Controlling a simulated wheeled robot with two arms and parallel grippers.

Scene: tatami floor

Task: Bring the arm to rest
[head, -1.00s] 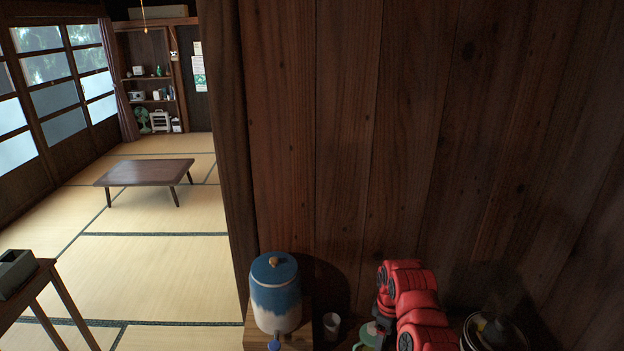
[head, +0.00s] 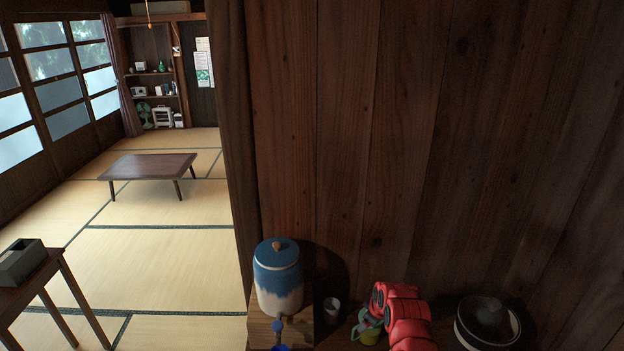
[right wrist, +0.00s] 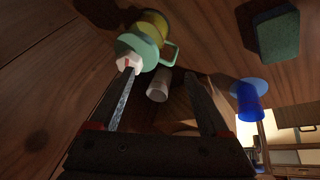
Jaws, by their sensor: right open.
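My right arm (head: 405,318), red, reaches down at the bottom of the head view; its gripper is not clear there. In the right wrist view my right gripper (right wrist: 160,74) is open, with its two dark fingers apart. A small white cup (right wrist: 158,86) shows between the fingers, further off. A mint green and yellow vessel with a handle (right wrist: 152,32) is beyond the left finger, whose tip overlaps a white piece by it; I cannot tell if they touch. My left gripper is not in view.
A blue and white dispenser (head: 278,280) stands on a wooden stand left of my arm. A round dark pot (head: 485,322) is to the right. A blue cup (right wrist: 249,104) and a green sponge (right wrist: 278,34) show in the wrist view. A plank wall is behind; tatami lies left.

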